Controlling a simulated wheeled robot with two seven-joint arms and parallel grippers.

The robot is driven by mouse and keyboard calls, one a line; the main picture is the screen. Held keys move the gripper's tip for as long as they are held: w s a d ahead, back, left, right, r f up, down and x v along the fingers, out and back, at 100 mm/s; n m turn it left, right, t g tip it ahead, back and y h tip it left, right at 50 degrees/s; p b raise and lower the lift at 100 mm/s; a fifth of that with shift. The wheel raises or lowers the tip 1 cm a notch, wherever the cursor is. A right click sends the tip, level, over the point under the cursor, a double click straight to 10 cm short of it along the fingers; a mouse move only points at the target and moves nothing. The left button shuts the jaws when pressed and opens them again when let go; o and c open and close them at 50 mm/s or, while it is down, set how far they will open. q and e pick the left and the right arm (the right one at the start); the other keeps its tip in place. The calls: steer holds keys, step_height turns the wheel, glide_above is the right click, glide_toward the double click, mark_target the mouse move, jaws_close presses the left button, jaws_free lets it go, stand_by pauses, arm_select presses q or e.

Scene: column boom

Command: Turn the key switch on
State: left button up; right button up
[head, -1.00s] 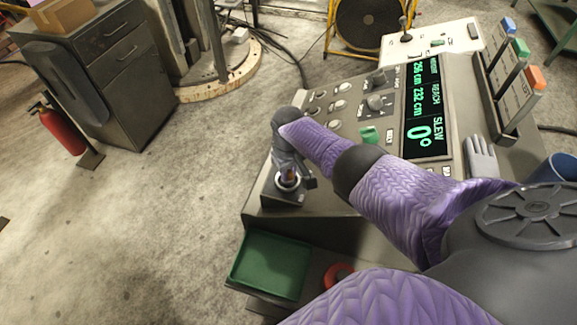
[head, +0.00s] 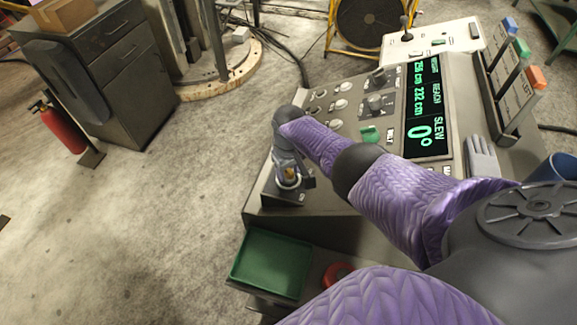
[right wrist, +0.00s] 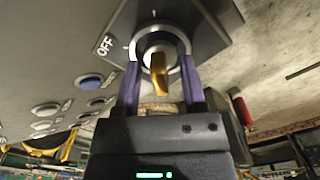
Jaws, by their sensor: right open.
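The key switch is on a dark box at the near left corner of the console, with its ring (head: 288,183) showing in the head view. In the right wrist view its pale ring (right wrist: 163,30) surrounds a brass key (right wrist: 159,75), which points toward the camera. An OFF label (right wrist: 104,45) is left of the ring. My right gripper (right wrist: 160,66) is open, with one purple finger on each side of the key. Gaps show between key and fingers. My right gripper (head: 291,172) partly hides the switch in the head view. My left gripper is not in view.
The console carries knobs, a green switch (head: 370,134) and a lit display (head: 427,110). A grey glove (head: 482,157) lies at right. A green tray (head: 269,264) and a red ring-shaped thing (head: 338,273) are below the console's near side. Open floor lies left.

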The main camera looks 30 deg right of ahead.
mark_target(289, 169)
step_height(289, 169, up, 10)
steer(key=p, duration=0.5)
steer(key=shift+f, duration=0.2)
steer(key=shift+r, duration=0.2)
